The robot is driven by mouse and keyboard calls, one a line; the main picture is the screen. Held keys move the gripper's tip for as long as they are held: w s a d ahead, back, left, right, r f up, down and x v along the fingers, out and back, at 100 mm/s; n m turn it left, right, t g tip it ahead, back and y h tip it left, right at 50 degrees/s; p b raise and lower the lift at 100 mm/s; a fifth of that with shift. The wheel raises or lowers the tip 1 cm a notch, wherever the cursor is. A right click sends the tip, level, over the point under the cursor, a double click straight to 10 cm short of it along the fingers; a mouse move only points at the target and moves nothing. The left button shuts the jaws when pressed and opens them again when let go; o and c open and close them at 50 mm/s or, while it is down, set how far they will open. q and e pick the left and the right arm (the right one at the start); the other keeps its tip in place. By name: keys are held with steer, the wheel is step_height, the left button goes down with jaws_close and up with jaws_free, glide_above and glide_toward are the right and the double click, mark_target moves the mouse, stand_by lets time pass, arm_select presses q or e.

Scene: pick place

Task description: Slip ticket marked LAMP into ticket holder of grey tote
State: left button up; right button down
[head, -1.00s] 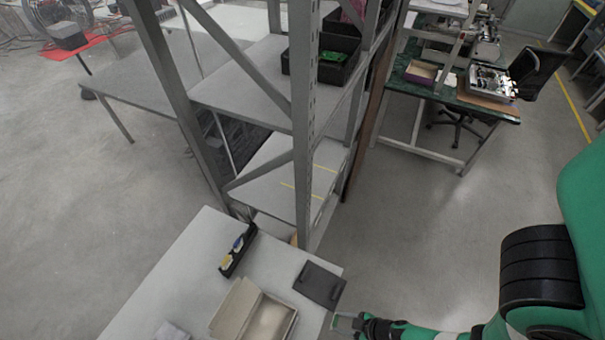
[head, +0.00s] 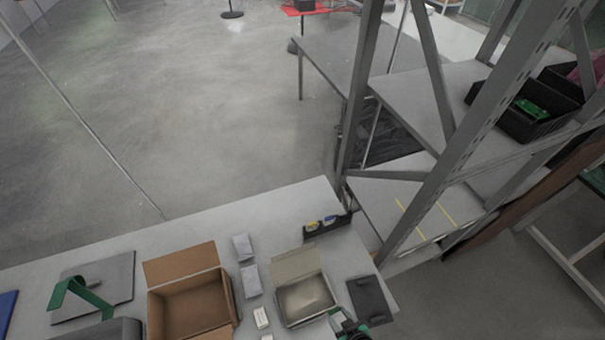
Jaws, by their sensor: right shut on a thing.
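My right gripper (head: 340,320) is at the bottom edge, just right of a pale open box (head: 297,262) and beside a dark flat plate (head: 369,301). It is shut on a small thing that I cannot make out. No LAMP lettering is readable anywhere. I cannot tell a grey tote with a ticket holder for certain; the pale box has a raised flap at its back and a light content inside. My left gripper is not visible.
A brown open carton (head: 212,303) stands left of the pale box, with small white packets (head: 251,281) between them. A black tray (head: 345,221) holds yellow and blue items. A green hooked object (head: 78,286) is at left. Metal shelving (head: 412,190) rises behind the right end.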

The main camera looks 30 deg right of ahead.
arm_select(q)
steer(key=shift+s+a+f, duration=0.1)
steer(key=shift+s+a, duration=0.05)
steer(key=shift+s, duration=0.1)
arm_select(e)
steer(key=shift+w+a+r, duration=0.2)
steer(key=shift+a+r, duration=0.1)
steer(key=shift+r, duration=0.15)
